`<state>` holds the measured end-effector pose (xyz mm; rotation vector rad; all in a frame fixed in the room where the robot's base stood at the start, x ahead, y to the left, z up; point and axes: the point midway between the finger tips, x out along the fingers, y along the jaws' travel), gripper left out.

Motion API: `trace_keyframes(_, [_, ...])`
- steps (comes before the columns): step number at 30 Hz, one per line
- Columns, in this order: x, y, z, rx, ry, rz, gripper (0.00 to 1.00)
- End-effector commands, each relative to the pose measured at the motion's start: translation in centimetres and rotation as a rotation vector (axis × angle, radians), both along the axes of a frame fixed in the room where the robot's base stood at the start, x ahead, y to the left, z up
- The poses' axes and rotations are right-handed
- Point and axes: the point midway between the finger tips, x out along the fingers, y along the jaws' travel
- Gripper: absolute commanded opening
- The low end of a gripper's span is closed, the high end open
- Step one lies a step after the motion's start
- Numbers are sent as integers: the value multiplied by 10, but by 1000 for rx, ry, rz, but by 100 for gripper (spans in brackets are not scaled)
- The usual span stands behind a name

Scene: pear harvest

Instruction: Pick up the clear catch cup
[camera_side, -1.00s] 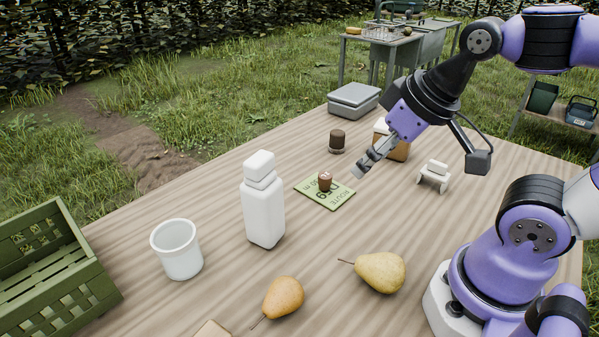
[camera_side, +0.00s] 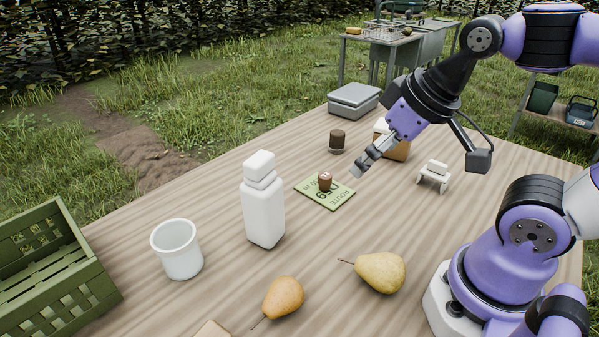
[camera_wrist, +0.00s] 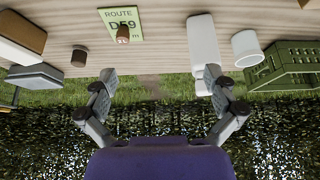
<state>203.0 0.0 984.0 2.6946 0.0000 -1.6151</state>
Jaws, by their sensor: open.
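A whitish, translucent-looking cup (camera_side: 177,249) stands upright on the wooden table at the left, between the green crate and the white bottle. It looks empty, with its mouth up. The cup also shows in the wrist view (camera_wrist: 246,47), at the upper right beside the bottle. My gripper (camera_side: 358,170) is above the far right part of the table, well away from the cup. In the wrist view its two fingers (camera_wrist: 160,88) are spread wide with nothing between them.
A tall white bottle (camera_side: 263,208) stands right of the cup. A green slatted crate (camera_side: 95,283) is at the left edge. Two pears, an orange one (camera_side: 284,297) and a yellow one (camera_side: 381,272), lie in front. A green route card (camera_side: 340,195) bears a small brown object (camera_side: 325,181).

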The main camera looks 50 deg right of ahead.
Motion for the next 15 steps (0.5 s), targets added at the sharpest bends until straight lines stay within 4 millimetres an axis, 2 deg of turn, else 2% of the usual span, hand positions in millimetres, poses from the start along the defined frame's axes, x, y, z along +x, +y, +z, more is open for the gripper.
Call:
trace_keyframes(2, [1, 0, 9, 0, -4, 0, 100])
trace_keyframes(7, [1, 0, 54, 0, -9, 0, 100])
trace_keyframes(11, [35, 21, 62, -15, -6, 95, 100])
trace_keyframes(15, [74, 53, 71, -36, -20, 199, 100])
